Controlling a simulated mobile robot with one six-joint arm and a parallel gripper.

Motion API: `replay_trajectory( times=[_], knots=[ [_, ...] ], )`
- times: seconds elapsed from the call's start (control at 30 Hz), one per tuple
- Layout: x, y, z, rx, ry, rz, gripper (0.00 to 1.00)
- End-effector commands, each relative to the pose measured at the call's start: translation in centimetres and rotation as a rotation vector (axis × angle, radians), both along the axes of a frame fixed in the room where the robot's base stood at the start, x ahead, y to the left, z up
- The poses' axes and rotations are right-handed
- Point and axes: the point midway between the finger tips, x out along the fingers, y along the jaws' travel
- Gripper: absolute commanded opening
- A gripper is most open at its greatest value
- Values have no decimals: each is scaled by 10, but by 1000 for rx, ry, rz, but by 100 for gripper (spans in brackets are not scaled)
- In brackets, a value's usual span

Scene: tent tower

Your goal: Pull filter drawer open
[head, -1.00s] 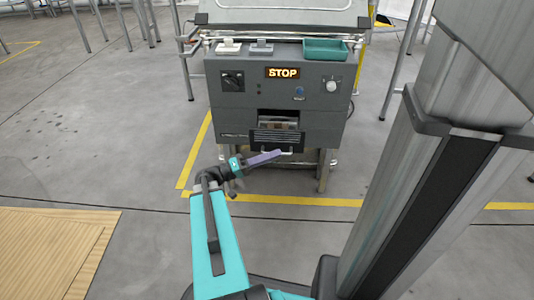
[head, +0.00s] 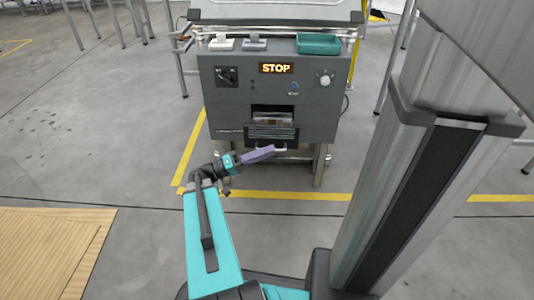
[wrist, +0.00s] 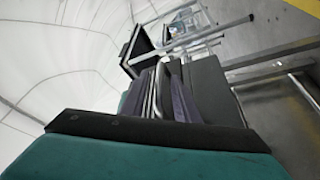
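The filter drawer (head: 271,134) has a dark slotted front, low in the middle of the grey cabinet in the head view. Its front stands out from the cabinet, and part of its inside (head: 272,118) shows above it. A pale bar handle (head: 286,148) runs along its lower edge. My gripper (head: 273,149) has its purple fingertips at the handle, coming from the left. In the wrist view two purple fingers (wrist: 166,95) flank a narrow gap with a thin light bar in it. I cannot tell whether they press on the bar.
The grey cabinet (head: 229,97) carries a lit STOP sign (head: 276,69), a dark switch (head: 227,77) and a knob (head: 324,79). A green tray (head: 318,44) sits on its top right. Yellow tape (head: 290,196) marks the floor. A wooden platform (head: 45,250) lies at lower left.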

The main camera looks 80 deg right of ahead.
Motion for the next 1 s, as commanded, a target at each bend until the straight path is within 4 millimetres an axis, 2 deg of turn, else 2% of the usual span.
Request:
replay_trajectory(
  times=[0.27, 1.0],
  knots=[
    [22, 11, -4, 2, 0, 2, 28],
    [105, 54, -25, 1, 0, 0, 28]
  ],
)
